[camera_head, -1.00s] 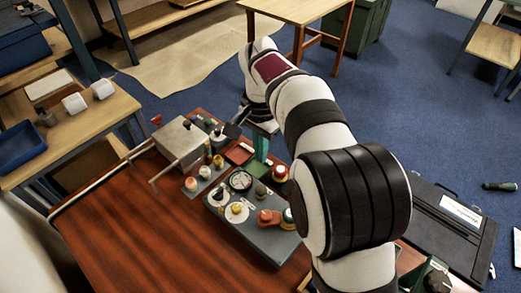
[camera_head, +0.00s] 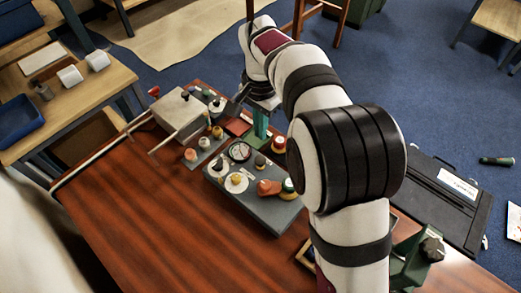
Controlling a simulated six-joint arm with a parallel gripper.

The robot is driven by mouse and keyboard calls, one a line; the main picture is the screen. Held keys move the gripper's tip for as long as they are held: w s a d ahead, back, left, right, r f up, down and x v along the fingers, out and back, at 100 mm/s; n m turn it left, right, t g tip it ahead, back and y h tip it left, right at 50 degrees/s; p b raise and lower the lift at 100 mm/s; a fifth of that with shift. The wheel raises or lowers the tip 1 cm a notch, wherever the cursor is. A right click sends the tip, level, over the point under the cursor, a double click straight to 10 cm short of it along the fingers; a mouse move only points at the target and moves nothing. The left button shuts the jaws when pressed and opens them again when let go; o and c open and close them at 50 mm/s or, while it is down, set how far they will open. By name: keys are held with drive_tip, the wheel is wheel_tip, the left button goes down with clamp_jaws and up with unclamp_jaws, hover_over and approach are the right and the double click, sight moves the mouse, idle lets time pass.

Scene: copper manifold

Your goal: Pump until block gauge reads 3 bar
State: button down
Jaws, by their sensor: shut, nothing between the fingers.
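A grey manifold block (camera_head: 262,208) lies on the wooden bench with several knobs on top. My gripper (camera_head: 238,104) is shut and empty, between the box and the block's back end. Its fingertips are small and dark, and I cannot tell whether they touch anything.
A small plate with coloured knobs (camera_head: 204,147) sits between the box and the block. A green post (camera_head: 261,124) stands behind the block, close to my wrist. The bench front (camera_head: 150,220) is clear. A black case (camera_head: 440,206) lies to the right of my arm.

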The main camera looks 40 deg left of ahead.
sight(261, 160)
wheel_tip(261, 160, down, 10)
drive_tip(key=shift+r, duration=0.1)
idle(0.4)
drive_tip(key=shift+f, duration=1.1)
wheel_tip(261, 160, up, 14)
drive_tip(key=shift+r, duration=0.2)
idle(0.8)
drive_tip(key=shift+r, duration=0.9)
drive_tip(key=shift+f, duration=0.1)
